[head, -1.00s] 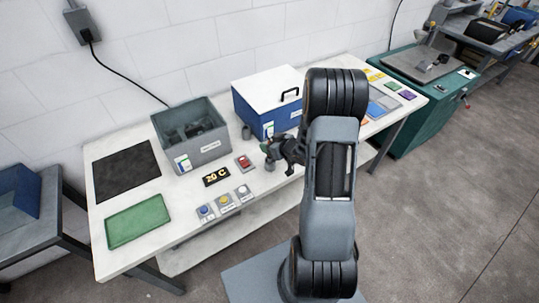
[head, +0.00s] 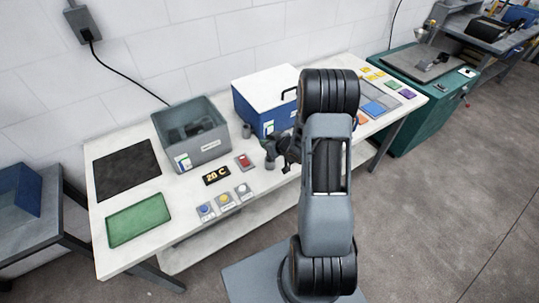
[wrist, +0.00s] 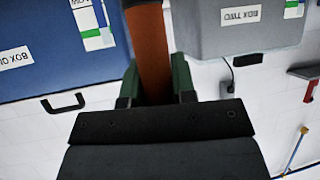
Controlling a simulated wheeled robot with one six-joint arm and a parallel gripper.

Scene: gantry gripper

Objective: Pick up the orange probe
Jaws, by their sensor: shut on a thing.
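The orange probe (wrist: 150,50) shows in the wrist view as a thick orange rod, running from the top edge down between the two green fingers. My gripper (wrist: 156,78) is shut on it. In the head view my gripper (head: 272,149) is over the white table, in front of the blue box and right of the red button. The probe cannot be made out there.
The blue box (head: 262,103) with a white lid and the open grey box (head: 205,150) stand behind my gripper. A 20 C display (head: 216,175), several buttons and a green tray (head: 138,220) lie to the left. Small dark cylinders (head: 246,131) stand nearby.

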